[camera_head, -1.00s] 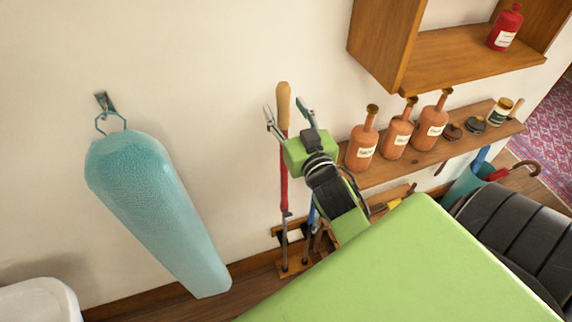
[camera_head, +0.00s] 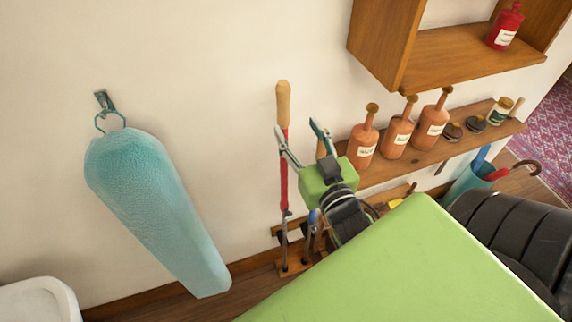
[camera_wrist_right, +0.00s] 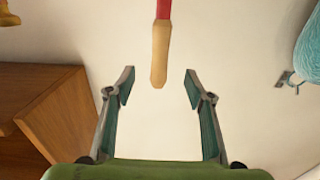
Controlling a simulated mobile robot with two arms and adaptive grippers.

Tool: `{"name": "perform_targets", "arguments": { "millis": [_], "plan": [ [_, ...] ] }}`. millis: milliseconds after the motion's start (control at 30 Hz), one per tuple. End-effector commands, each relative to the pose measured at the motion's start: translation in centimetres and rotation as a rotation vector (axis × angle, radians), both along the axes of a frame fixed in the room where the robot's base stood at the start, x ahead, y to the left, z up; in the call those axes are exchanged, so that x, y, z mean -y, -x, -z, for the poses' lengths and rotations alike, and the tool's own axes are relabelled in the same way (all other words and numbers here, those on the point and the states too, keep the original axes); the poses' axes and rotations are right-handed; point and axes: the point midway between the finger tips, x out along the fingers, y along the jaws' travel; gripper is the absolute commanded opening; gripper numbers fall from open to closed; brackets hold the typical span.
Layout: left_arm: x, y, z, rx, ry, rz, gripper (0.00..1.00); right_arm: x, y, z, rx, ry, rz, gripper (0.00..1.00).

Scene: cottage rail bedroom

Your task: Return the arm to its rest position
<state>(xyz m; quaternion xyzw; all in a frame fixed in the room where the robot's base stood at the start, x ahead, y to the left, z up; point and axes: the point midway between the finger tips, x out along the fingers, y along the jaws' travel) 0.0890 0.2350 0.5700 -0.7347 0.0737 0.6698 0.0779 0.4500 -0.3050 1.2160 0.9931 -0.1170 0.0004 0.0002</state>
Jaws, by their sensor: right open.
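My right gripper (camera_head: 300,134) is open and empty in the head view, in front of the cream wall and beside a long-handled tool (camera_head: 283,104) with a wooden grip and red shaft. In the right wrist view, my open right gripper (camera_wrist_right: 159,86) has its two fingers spread wide. The tool's wooden grip (camera_wrist_right: 160,55) shows beyond and between the fingertips, and nothing is held. My left gripper is not in view.
A wooden shelf (camera_head: 395,168) holds several orange bottles, with a wall cabinet (camera_head: 385,45) above. A low tool rack (camera_head: 294,268) stands by the wall. A teal covered ironing-board shape (camera_head: 160,205) hangs left. A teal bin (camera_head: 470,180) stands right.

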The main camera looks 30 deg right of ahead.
Motion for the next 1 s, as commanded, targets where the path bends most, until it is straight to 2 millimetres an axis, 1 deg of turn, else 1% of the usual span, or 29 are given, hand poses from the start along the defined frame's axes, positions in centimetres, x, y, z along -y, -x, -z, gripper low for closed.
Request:
{"name": "perform_targets", "arguments": {
  "millis": [367,433,467,567,600,667,700,767,800,867,900,967,1000],
  "plan": [
    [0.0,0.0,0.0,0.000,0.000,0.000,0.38,0.0,-0.1,0.1,-0.001,0.000,0.000,0.49],
    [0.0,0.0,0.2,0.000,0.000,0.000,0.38,-0.1,-0.2,0.9,-0.012,-0.003,-0.003,0.49],
    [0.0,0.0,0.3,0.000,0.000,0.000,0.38,-0.2,-0.3,1.6,-0.022,-0.004,-0.006,0.49],
    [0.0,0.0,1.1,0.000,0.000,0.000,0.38,-0.8,-1.0,6.0,-0.081,-0.015,-0.024,0.49],
    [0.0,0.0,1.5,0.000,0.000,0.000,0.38,-1.2,-1.3,8.5,-0.115,-0.021,-0.034,0.49],
    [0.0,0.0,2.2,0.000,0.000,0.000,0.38,-1.9,-1.6,12.8,-0.176,-0.030,-0.052,0.49],
    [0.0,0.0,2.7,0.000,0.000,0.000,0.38,-2.5,-1.7,15.9,-0.221,-0.036,-0.066,0.49],
    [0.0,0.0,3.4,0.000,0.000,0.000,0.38,-3.3,-1.7,20.5,-0.287,-0.044,-0.086,0.49],
    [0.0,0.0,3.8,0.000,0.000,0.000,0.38,-3.9,-1.5,23.6,-0.332,-0.048,-0.100,0.49],
    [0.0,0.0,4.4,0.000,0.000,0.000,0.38,-4.8,-1.0,28.1,-0.399,-0.055,-0.121,0.49],
    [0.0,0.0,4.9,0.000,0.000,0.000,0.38,-5.4,-0.5,31.1,-0.445,-0.059,-0.134,0.49],
    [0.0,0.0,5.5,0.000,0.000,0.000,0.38,-6.3,0.5,35.6,-0.513,-0.063,-0.154,0.49],
    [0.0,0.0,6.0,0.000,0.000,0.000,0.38,-6.8,1.3,38.5,-0.560,-0.065,-0.168,0.49]
  ]
}}
